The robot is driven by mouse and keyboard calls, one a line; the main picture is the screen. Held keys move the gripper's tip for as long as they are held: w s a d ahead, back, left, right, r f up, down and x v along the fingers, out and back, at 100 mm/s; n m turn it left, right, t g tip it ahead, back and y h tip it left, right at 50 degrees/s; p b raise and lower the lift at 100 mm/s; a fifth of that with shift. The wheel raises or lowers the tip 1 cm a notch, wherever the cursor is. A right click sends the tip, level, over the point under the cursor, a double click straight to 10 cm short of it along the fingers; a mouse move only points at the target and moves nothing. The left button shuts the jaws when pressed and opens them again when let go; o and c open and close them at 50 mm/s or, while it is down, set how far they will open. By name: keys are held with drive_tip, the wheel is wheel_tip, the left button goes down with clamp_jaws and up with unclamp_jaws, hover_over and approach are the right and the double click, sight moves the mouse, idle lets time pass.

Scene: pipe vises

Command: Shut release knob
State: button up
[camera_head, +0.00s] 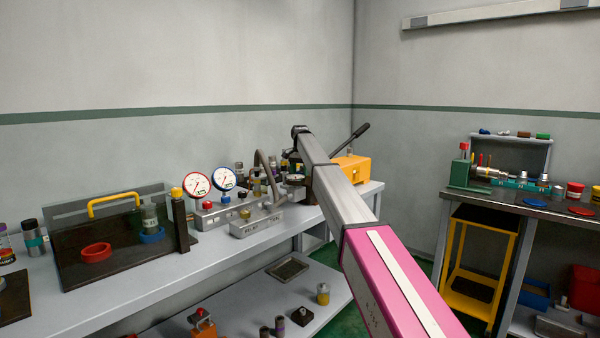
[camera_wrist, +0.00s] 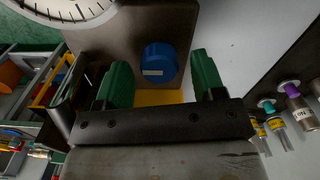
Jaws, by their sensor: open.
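In the wrist view, a round blue knob (camera_wrist: 158,62) with a small white mark sits on the face of a grey-brown block (camera_wrist: 125,45). It appears to be the release knob. My gripper (camera_wrist: 160,76) is open, with one green finger to the left of the knob and the other to its right. Clear gaps show on both sides and nothing is held. In the head view my arm reaches over the far end of the bench, and the knob cannot be made out there.
A white dial gauge (camera_wrist: 65,5) is close above the left finger. In the head view, an orange box (camera_head: 352,169) with a dark lever (camera_head: 350,138) stands beside my arm. Two gauges (camera_head: 197,184) and a relief-valve block (camera_head: 257,221) stand to the left on the grey bench (camera_head: 215,262).

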sight(300, 172)
wheel_tip(300, 172, up, 11)
drive_tip(key=shift+f, duration=0.15)
idle(0.4)
